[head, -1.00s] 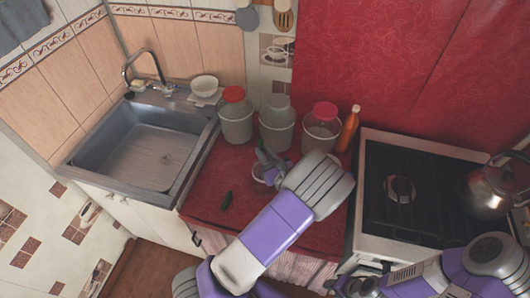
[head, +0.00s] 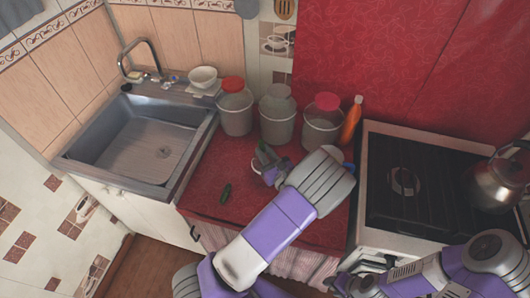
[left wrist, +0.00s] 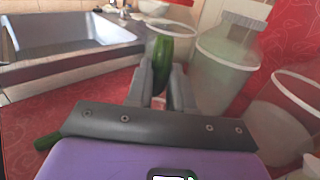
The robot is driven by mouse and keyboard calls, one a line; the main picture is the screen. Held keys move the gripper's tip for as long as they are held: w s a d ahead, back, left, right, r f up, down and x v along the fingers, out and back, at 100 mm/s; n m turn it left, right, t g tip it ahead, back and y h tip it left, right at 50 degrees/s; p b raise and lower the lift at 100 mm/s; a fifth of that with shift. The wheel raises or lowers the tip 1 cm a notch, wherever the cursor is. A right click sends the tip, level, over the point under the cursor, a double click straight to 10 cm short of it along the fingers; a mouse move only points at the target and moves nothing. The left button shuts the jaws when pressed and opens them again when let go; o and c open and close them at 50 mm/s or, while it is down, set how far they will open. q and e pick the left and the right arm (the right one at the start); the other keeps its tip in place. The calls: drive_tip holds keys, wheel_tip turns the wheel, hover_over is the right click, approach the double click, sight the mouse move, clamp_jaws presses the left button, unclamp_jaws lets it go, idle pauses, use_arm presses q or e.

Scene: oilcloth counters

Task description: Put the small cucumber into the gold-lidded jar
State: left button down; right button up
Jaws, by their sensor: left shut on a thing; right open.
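My left gripper (head: 264,158) is shut on a dark green cucumber (left wrist: 161,64), held upright between the fingertips in the left wrist view. Another cucumber (head: 225,193) lies on the red counter, left of the gripper; its end also shows in the left wrist view (left wrist: 47,141). Three clear jars stand at the back: a left jar with a red lid (head: 235,112), a middle jar with a pale grey lid (head: 277,120), and a right jar with a pinkish-red lid (head: 322,128). I cannot make out a gold lid. My right gripper (head: 338,285) is open, low near the stove front.
A steel sink (head: 150,140) is at left, with a white bowl (head: 203,77) behind it. An orange bottle (head: 351,120) stands beside the right jar. The stove (head: 410,190) with a kettle (head: 495,185) is at right. The counter's front left is mostly clear.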

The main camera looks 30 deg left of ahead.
use_arm(q)
drive_tip(key=c, duration=0.9)
unclamp_jaws()
drive_tip(key=v, duration=0.7)
drive_tip(key=shift+s+d+p, duration=0.2)
drive_tip(key=shift+d+p, duration=0.05)
drive_tip(key=shift+p, duration=0.05)
